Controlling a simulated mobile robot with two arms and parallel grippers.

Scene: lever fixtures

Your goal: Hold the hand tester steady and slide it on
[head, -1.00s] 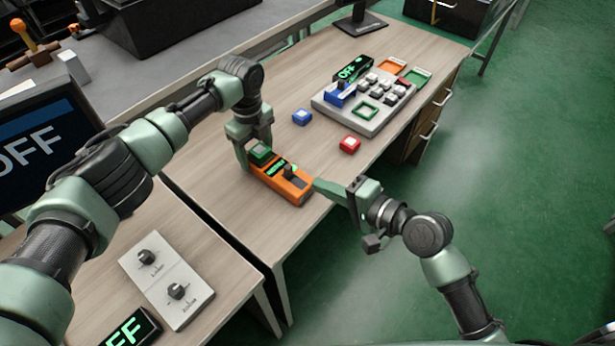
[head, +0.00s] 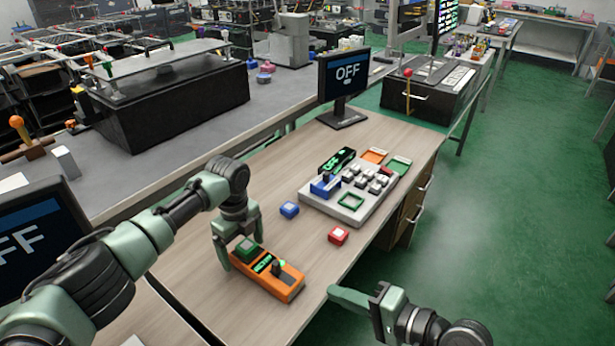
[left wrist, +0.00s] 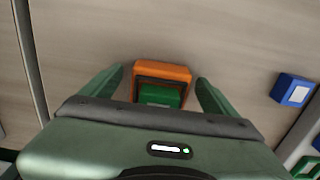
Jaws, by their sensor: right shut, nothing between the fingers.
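The orange hand tester (head: 284,285) lies on the wooden table near its front edge. It has a small lit green display (head: 262,264), a black knob (head: 278,268) and a green block or panel at its far left end. My left gripper (head: 238,248) is lowered around that end, one finger on each side. In the left wrist view the tester's end (left wrist: 176,71) sits between the fingers with gaps beside it, so the gripper looks open. My right gripper (head: 334,291) is shut and empty, beyond the table's front edge, apart from the tester.
A blue block (head: 289,210) and a red block (head: 339,236) lie behind the tester. A grey panel (head: 350,211) with keys and a blue lever stands further back. A monitor (head: 344,75) reads OFF. Table between tester and blocks is clear.

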